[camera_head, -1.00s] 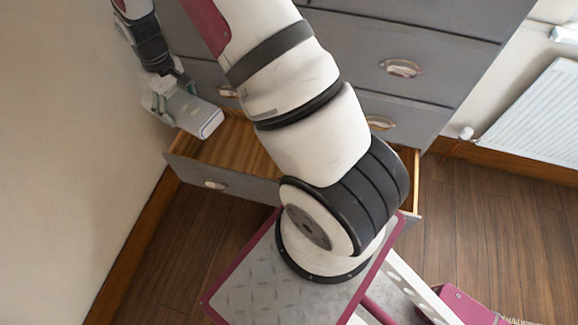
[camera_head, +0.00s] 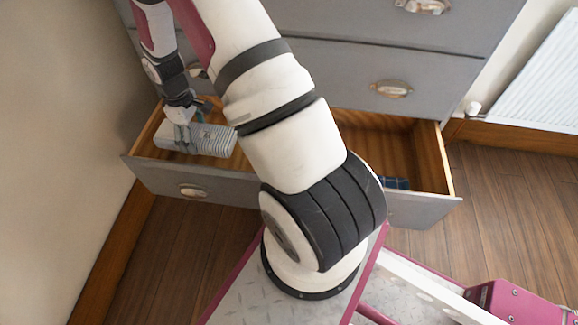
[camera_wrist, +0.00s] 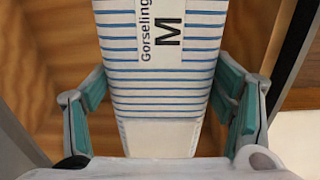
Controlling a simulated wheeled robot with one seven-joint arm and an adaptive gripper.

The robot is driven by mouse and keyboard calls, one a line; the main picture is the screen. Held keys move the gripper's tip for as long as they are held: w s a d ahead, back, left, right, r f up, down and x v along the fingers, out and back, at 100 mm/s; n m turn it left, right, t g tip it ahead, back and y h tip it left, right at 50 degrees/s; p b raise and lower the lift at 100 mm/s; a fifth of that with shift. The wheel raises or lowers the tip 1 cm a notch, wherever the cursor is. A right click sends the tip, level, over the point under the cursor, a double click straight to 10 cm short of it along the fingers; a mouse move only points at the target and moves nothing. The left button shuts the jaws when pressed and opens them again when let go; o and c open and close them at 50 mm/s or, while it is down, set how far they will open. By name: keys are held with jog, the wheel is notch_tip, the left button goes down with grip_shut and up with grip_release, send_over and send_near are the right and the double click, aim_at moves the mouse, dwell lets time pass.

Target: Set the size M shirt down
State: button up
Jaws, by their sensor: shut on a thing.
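The size M shirt (camera_wrist: 165,80) is a folded white bundle with blue stripes and a label reading "Gorseling M". In the head view the shirt (camera_head: 212,142) is at the left part of the open drawer (camera_head: 185,185), inside its outline. I cannot tell whether it touches the drawer's bottom. My gripper (camera_head: 183,118) is above it, pointing down. In the wrist view the green-padded fingers of my gripper (camera_wrist: 160,105) stand on either side of the shirt and are shut on it. My arm hides the middle of the drawer.
A dark blue checked cloth (camera_head: 397,183) lies at the right of the drawer, partly hidden by my arm. The grey dresser (camera_head: 400,60) rises behind. A wall (camera_head: 60,120) stands close on the left. A radiator (camera_head: 530,90) is at right. The drawer's right rear shows bare wood.

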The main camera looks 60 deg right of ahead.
jog(key=b, duration=0.3)
send_over(211, 162)
jog(key=s+a, duration=0.1)
jog(key=s, duration=0.2)
jog(key=f, duration=0.4)
jog(key=shift+w+a+f, duration=0.2)
jog(key=shift+f, duration=0.2)
notch_tip(211, 162, down, 10)
jog(key=b, duration=0.3)
jog(key=shift+b, duration=0.35)
jog(key=shift+f, duration=0.1)
jog(key=o, duration=1.3)
